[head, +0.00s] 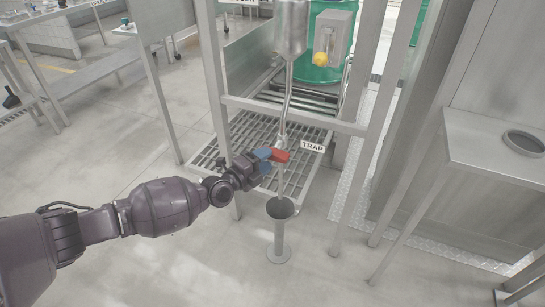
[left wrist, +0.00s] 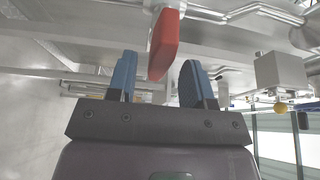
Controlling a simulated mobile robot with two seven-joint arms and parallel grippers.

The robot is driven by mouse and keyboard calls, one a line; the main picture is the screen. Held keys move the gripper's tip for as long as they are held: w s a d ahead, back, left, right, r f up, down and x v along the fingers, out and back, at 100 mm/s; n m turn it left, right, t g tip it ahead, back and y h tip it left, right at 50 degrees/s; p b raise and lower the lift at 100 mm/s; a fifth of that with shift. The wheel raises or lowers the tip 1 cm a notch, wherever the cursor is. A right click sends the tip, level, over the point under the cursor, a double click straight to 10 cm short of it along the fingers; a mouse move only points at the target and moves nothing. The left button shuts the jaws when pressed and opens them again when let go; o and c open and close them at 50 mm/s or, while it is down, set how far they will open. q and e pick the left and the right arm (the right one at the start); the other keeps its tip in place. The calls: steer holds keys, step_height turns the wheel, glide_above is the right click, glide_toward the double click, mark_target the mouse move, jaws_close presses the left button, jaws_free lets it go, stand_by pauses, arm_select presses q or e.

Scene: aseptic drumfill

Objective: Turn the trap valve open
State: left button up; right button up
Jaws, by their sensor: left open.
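The trap valve's red handle (head: 280,155) sits on a thin vertical pipe beside the white TRAP label (head: 312,146). My left gripper (head: 268,158) comes in from the left and has its blue fingers at the handle in the head view. In the left wrist view the red handle (left wrist: 164,45) stands between and just beyond the two blue fingers of my left gripper (left wrist: 160,82). The fingers are apart, with a gap on both sides of the handle. Whether either finger touches it is hard to tell. My right gripper is not in view.
A grey funnel-topped drain tube (head: 279,230) stands on the floor under the pipe. Steel frame posts (head: 214,90) and a crossbar (head: 290,115) surround the valve. A steel stand with a round hole (head: 490,140) is at the right. Open floor lies at the left.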

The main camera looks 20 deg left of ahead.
arm_select(q)
steer(key=shift+b+x, duration=0.3)
steer(key=shift+x, duration=1.1)
steer(key=shift+s, duration=0.1)
steer(key=shift+c, duration=0.3)
jaws_close()
